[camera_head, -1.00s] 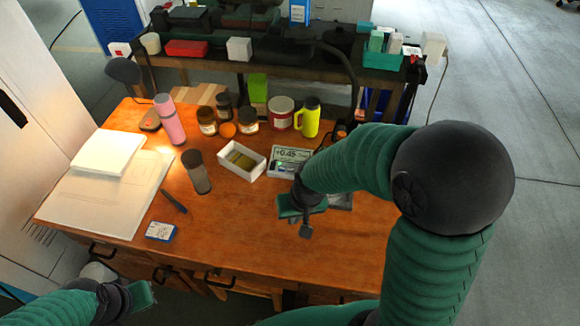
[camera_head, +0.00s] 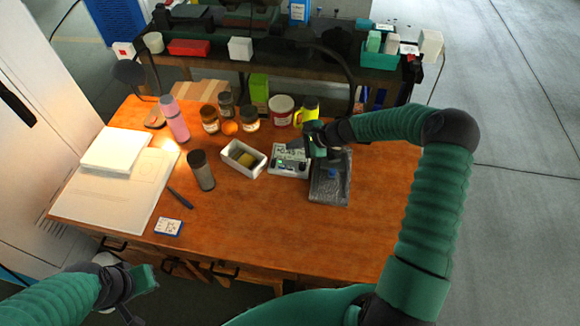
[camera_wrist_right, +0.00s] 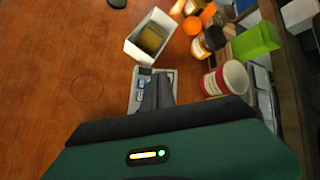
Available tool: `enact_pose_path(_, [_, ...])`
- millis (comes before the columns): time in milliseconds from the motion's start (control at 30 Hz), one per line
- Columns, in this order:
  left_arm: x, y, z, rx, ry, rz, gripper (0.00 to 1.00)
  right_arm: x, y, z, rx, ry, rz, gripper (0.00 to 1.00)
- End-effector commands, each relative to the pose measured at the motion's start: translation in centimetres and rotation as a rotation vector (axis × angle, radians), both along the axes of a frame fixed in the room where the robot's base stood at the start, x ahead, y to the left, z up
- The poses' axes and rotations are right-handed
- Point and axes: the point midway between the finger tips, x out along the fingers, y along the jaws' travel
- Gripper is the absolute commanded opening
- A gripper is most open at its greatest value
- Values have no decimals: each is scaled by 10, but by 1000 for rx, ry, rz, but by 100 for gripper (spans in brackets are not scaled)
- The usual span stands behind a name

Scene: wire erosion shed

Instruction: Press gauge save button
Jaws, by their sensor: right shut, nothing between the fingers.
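The gauge (camera_head: 287,168) is a pale grey box with a display reading about +0.45, lying on the wooden desk. Small coloured keys show on its face, but I cannot read which is the save button. In the right wrist view the gauge (camera_wrist_right: 138,102) is partly hidden behind the dark fingers. My right gripper (camera_head: 318,153) is shut and empty, over or beside the gauge's right end; I cannot tell whether it touches. Its fingers (camera_wrist_right: 158,92) point at the gauge. My left gripper (camera_head: 143,283) hangs low at the left, off the desk's front edge; its jaw opening is unclear.
A dark grey tray (camera_head: 328,192) with a small blue thing lies right of the gauge. A white box (camera_head: 236,170) with a yellowish block stands left. Jars, a yellow mug (camera_head: 309,106) and a pink bottle (camera_head: 175,120) stand behind. The desk's front right (camera_head: 375,220) is clear.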

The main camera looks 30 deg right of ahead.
Motion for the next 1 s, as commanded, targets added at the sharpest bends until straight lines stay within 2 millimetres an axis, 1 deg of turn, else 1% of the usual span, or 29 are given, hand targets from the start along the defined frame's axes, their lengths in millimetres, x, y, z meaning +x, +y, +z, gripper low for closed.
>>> enact_pose_path(167, [0,0,-10,0,0,0,0,-1,0,-12,-1,0,1,0])
enact_pose_path(267, [0,0,-20,0,0,0,0,-1,0,-24,-1,1,2,0])
enact_pose_path(500, [0,0,-49,0,0,-1,0,-1,1,-60,-3,1,3,0])
enact_pose_path(600, [0,0,-60,0,0,0,0,-1,1,-74,-2,1,2,0])
enact_pose_path(700, [0,0,-67,0,0,0,0,-1,0,-84,-2,0,1,0])
enact_pose_path(800, [0,0,-69,0,0,0,0,-1,0,-88,-3,0,2,0])
enact_pose_path(1000, [0,0,-68,0,0,0,0,-1,0,-88,-3,0,2,0])
